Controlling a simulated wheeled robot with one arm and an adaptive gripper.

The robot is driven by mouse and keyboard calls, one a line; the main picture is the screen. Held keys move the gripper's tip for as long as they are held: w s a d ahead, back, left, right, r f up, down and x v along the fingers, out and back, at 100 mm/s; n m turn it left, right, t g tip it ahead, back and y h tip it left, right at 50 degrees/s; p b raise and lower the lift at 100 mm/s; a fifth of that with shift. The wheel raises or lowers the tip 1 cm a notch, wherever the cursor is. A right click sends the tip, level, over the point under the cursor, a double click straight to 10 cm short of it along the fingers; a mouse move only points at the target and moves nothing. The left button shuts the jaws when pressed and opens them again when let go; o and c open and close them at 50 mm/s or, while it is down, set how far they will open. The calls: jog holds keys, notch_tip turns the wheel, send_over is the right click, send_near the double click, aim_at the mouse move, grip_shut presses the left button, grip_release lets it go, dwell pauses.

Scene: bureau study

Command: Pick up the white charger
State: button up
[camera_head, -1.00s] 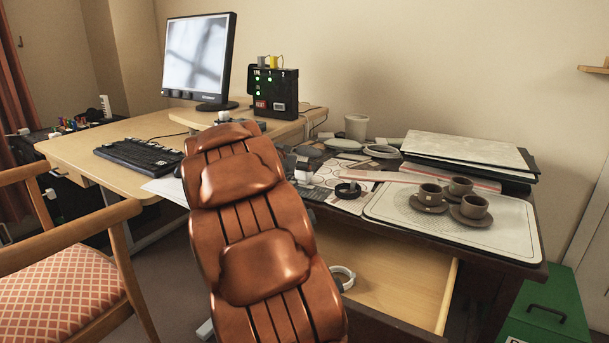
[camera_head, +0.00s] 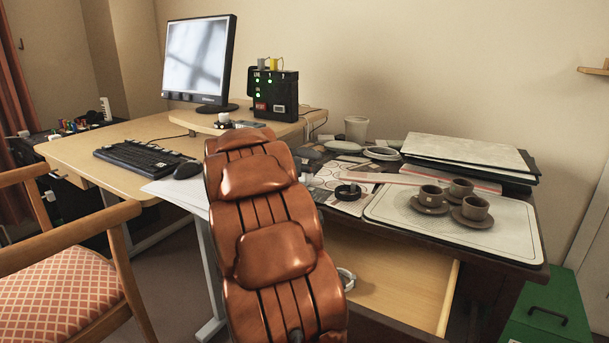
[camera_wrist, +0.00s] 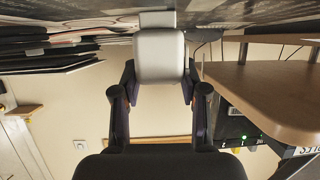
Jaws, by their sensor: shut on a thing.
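The white charger (camera_wrist: 158,55) is a rounded pale block in the wrist view, near the top middle. My gripper (camera_wrist: 160,78) is shut on it, with one dark finger on each side. The wrist picture is upside down, with the cluttered desk top along its upper edge. The charger is close to that surface; I cannot tell whether it still touches. In the head view my brown arm hides both the gripper and the charger.
A dark desk holds a tray (camera_head: 510,235) with several cups, a stack of folders (camera_head: 465,150) and a black ring (camera_head: 347,192). Its drawer (camera_head: 400,285) is open below. The light desk at left bears a monitor (camera_head: 196,60), keyboard (camera_head: 140,157) and mouse (camera_head: 187,170).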

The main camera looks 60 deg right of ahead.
jog(key=c, duration=0.4)
jog(key=shift+r, duration=0.1)
jog(key=shift+c, duration=0.2)
